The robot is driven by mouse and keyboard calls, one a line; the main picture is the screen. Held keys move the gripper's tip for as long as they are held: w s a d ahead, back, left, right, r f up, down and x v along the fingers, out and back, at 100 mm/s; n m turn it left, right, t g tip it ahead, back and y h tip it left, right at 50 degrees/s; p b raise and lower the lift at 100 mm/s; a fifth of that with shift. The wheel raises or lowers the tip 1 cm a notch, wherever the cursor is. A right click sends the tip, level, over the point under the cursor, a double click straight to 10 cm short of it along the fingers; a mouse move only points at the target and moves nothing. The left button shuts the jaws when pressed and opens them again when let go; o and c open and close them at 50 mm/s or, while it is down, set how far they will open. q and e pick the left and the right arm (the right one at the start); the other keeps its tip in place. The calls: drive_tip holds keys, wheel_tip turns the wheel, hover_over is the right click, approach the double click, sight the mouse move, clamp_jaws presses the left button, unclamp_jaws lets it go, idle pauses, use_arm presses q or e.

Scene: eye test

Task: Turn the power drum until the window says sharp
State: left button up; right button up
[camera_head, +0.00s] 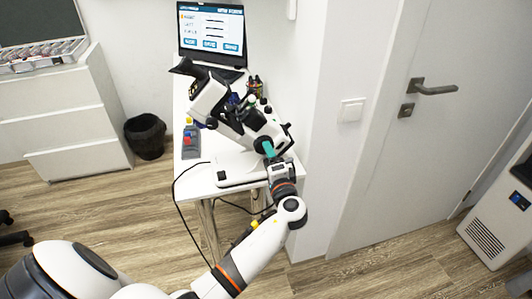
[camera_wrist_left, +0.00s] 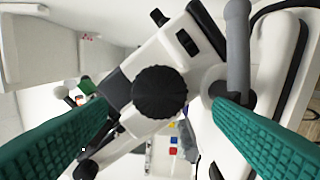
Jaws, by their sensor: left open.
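A white and black eye instrument (camera_head: 240,115) stands on the white table. In the left wrist view a round black ribbed knob (camera_wrist_left: 159,91), which looks like the power drum, sits on its white body (camera_wrist_left: 190,45). My left gripper (camera_head: 268,149), with teal fingers, is at the instrument's near right side. In the left wrist view its fingers are wide apart, one on each side of the knob in the picture, with visible gaps and nothing held. A screen (camera_head: 211,32) behind shows a title, rows and blue buttons; its text is too small to read. My right gripper is not in view.
The white table (camera_head: 190,170) has small red, blue and yellow items (camera_head: 190,138) at its left and a pen cup (camera_head: 255,86) at the back. A black cable hangs off the front. A black bin (camera_head: 145,136) stands left; a wall and door (camera_head: 400,150) are right.

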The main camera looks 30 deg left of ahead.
use_arm(q)
drive_tip(key=v, duration=0.7)
drive_tip(key=shift+b, duration=0.35)
drive_tip(key=shift+d, duration=0.1)
drive_tip(key=s+d+f+m+g+h, duration=0.1)
drive_tip(key=s+f+h, duration=0.2)
drive_tip(key=f, duration=0.8)
drive_tip(key=s+d+f+m+g+h, duration=0.1)
drive_tip(key=s+d+f+g+h, duration=0.15)
drive_tip(key=f, duration=0.85)
drive_tip(key=s+d+f+m+g+h, duration=0.1)
drive_tip(key=s+f+h, duration=0.25)
drive_tip(key=f, duration=0.75)
drive_tip(key=s+d+f+n+g+h+p, duration=0.1)
drive_tip(key=s+f+n+g+h, duration=0.15)
drive_tip(key=s+f, duration=1.1)
drive_tip(key=s+f+n+g+h, duration=0.1)
drive_tip(key=s+f+n+g, duration=0.1)
drive_tip(key=s, duration=0.9)
drive_tip(key=s+f+n+g+h, duration=0.1)
drive_tip(key=s+f+n, duration=0.2)
drive_tip(key=s, duration=0.9)
drive_tip(key=shift+a+f+g, duration=0.2)
drive_tip(key=shift+f+g, duration=0.2)
